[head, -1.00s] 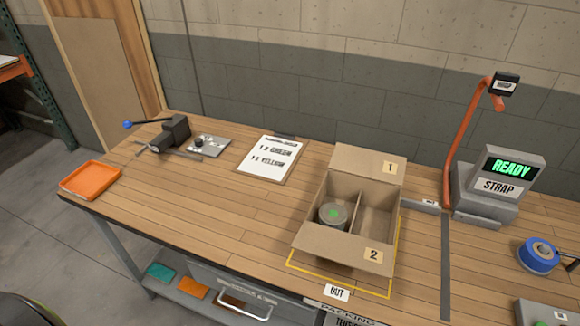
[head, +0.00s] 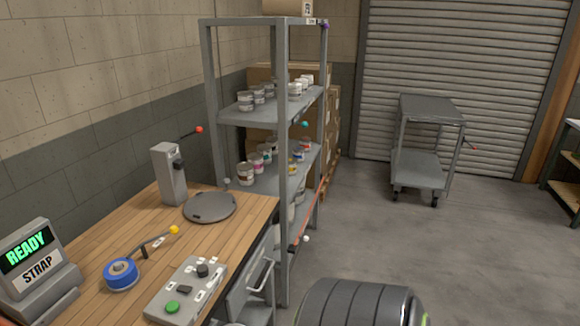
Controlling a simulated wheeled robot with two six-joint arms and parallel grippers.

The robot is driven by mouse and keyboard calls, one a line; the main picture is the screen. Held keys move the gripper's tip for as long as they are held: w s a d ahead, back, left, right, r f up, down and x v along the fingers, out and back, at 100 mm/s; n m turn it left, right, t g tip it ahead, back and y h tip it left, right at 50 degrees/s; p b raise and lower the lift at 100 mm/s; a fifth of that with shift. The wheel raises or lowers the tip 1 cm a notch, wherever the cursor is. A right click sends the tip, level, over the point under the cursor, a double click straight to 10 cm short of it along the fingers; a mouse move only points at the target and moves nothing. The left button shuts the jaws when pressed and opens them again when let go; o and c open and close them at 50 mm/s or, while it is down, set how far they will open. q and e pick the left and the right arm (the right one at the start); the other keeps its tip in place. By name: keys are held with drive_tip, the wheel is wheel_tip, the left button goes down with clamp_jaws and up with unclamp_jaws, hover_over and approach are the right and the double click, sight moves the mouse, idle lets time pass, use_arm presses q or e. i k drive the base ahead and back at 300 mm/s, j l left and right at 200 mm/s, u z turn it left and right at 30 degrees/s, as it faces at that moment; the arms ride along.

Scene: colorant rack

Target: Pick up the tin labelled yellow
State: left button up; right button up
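Several small tins stand on a grey metal rack (head: 285,100) in the head view. The upper shelf holds grey and white tins (head: 246,101). The middle shelf holds tins with coloured labels or marks, among them pink, blue and yellow ones. A tin with a yellowish mark (head: 292,167) stands near the front right of that middle shelf, partly behind the rack post. The labels are too small to read, so I cannot tell which tin says yellow. Neither of my grippers is in view.
The wooden bench (head: 130,235) ends just left of the rack, with a round grey plate (head: 209,207), a blue tape roll (head: 121,273) and a control box (head: 187,290) on it. A grey cart (head: 428,140) stands farther back.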

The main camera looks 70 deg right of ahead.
sight(292, 161)
drive_tip(key=z, duration=2.25)
drive_tip(key=u, duration=0.3)
drive_tip(key=i+l+u, duration=0.5)
drive_tip(key=u, duration=0.2)
drive_tip(key=i+l+u, duration=0.2)
drive_tip(key=l+u, duration=0.2)
drive_tip(key=l, duration=0.05)
